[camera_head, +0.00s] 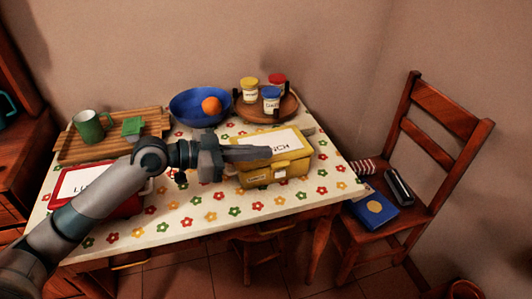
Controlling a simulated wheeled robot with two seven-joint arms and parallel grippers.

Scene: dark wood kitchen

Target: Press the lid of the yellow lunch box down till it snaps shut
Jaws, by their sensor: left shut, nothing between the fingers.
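I cannot tell whether the fingertips touch the lid. My right gripper does not show.
A red lunch box (75,183) sits at the table's left, partly behind my left arm. Behind are a wooden tray (75,150) with a green mug (88,127), a blue bowl (185,107) with an orange (211,105), and a round tray (252,113) with jars. A chair (440,155) stands at the right.

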